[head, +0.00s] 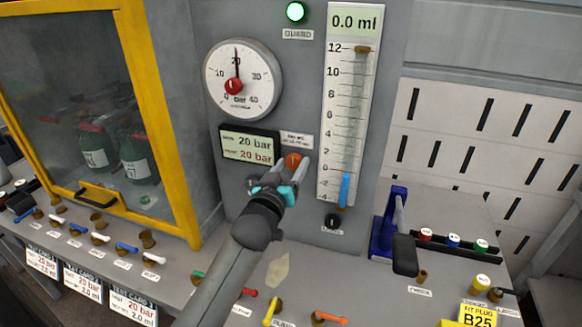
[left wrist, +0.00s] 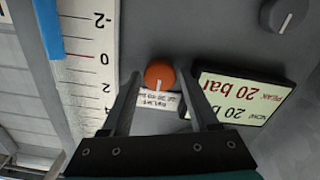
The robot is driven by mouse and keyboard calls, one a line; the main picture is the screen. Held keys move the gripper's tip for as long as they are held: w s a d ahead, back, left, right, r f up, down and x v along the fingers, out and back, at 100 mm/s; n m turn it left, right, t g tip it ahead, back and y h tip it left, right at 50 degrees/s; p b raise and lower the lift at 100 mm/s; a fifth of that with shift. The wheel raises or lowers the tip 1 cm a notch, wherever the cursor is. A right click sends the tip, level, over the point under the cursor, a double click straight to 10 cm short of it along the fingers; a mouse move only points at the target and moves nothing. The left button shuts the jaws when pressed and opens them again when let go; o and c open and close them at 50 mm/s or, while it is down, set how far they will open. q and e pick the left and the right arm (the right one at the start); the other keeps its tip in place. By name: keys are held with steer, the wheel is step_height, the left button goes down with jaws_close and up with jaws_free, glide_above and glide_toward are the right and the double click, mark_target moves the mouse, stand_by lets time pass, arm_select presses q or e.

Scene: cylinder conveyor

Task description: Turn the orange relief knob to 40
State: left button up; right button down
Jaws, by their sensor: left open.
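The orange relief knob (head: 293,160) is on the grey panel, just right of the pressure display. It also shows in the left wrist view (left wrist: 160,73), with a pale pointer line on its face. My left gripper (head: 284,174) is open, its fingers pointing at the panel. In the left wrist view the two fingertips (left wrist: 158,82) stand on either side of the knob; I cannot tell whether they touch it. The display (head: 248,148) reads 20 bar on both lines. The round gauge (head: 242,80) has its needle near 20. My right gripper is not in view.
A graduated scale (head: 349,110) with a blue column stands right of the knob, under a 0.0 ml readout. A black knob (head: 332,221) sits below. A yellow-framed guard (head: 130,60) is at left. Small coloured levers and a blue bracket (head: 388,225) line the bench.

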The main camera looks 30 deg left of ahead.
arm_select(q)
steer(key=shift+c, duration=0.3)
jaws_close()
